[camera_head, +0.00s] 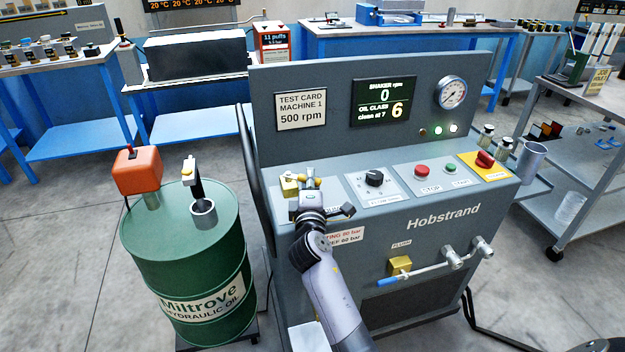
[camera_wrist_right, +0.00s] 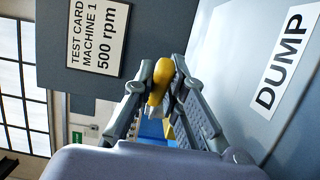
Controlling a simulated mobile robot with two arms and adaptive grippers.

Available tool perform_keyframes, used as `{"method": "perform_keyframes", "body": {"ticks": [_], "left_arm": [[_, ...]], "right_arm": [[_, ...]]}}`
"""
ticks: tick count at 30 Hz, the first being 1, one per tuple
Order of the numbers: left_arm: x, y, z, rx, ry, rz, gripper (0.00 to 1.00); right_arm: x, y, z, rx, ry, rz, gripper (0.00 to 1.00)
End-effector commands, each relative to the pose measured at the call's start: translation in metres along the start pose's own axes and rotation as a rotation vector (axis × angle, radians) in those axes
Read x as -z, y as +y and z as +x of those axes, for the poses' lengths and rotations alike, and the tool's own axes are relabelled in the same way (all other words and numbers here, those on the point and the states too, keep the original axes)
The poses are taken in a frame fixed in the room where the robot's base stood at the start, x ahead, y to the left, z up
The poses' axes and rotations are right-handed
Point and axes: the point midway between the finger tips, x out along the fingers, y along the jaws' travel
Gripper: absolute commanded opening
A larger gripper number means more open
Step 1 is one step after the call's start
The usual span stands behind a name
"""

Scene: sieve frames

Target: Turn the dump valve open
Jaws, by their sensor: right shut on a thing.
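The dump valve's yellow handle (camera_wrist_right: 160,82) shows between the two fingers of my right gripper (camera_wrist_right: 168,100) in the right wrist view. The gripper is shut on it. The DUMP label (camera_wrist_right: 283,62) is on the grey panel beside it. In the head view my right gripper (camera_head: 308,188) is over the left end of the grey machine's (camera_head: 400,225) sloped top. Yellow parts of the valve (camera_head: 289,185) show beside and behind the fingers; the rest is covered by the gripper. My left gripper is not in view.
A dial knob (camera_head: 374,178), red stop button (camera_head: 421,170) and red rotary switch (camera_head: 485,158) lie right of the valve. A green oil drum (camera_head: 190,270) stands to the left. A blue-handled pipe (camera_head: 390,281) sticks out on the machine's front.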

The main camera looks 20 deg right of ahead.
Motion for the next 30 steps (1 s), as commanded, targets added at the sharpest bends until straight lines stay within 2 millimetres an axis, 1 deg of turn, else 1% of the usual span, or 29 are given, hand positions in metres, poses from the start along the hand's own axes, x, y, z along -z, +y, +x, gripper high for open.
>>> {"method": "perform_keyframes", "body": {"ticks": [1,5,6,15,24,26,30], "left_arm": [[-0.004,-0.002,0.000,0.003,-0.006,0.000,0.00],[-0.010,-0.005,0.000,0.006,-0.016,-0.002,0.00],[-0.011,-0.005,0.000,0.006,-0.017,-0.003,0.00],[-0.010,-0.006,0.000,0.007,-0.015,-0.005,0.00],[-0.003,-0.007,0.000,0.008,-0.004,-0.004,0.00],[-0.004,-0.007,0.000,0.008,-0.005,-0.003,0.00],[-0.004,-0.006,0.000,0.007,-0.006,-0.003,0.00]], "right_arm": [[0.000,-0.001,0.000,0.003,0.000,0.001,0.00],[0.000,-0.001,0.000,0.002,0.001,0.001,0.00],[0.000,-0.001,0.000,0.002,0.001,0.001,0.14],[0.000,0.000,0.000,0.000,0.001,0.000,0.33],[0.000,0.000,-0.002,0.000,0.001,0.000,0.33],[0.000,0.000,-0.006,0.000,0.001,0.000,0.33],[0.000,-0.001,-0.027,0.001,0.002,0.001,0.33]]}}
